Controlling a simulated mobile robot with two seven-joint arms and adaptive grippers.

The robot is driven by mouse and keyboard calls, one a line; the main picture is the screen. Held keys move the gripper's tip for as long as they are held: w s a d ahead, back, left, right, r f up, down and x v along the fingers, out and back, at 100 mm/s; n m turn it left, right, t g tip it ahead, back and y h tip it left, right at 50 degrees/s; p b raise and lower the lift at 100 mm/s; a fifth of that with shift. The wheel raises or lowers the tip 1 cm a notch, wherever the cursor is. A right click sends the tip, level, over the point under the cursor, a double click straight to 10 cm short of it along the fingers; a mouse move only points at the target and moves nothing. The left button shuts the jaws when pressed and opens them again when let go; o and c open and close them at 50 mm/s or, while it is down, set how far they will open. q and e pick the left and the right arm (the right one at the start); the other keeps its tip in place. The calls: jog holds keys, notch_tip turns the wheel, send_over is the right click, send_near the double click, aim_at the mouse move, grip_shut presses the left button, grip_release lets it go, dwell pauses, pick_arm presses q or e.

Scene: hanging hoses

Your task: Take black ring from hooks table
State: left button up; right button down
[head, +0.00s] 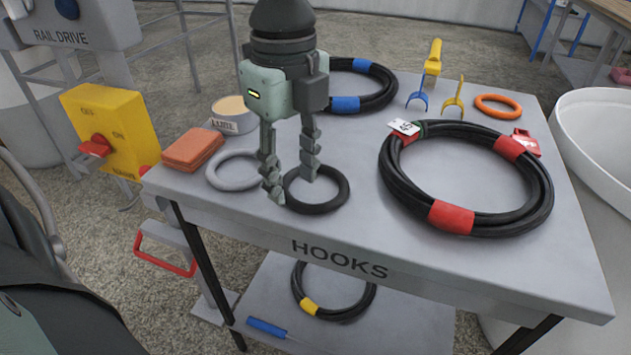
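The black ring (318,209) lies flat near the front left edge of the grey hooks table (440,252). My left gripper (291,186) points down at the ring's left side. Its two fingers are spread apart. One fingertip appears just outside the ring's left rim and the other over its inner opening. Whether either finger touches the ring, I cannot tell. My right gripper is not in view.
A large hose coil (398,190) lies right, another coil (388,95) behind. An orange ring (497,97) and hooks (433,62) are at the back.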

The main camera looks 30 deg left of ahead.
aim_at(294, 198)
pick_arm(q)
jog(key=shift+w+f, duration=0.1)
jog(key=shift+f, duration=1.4)
jog(key=shift+c, duration=0.5)
grip_shut()
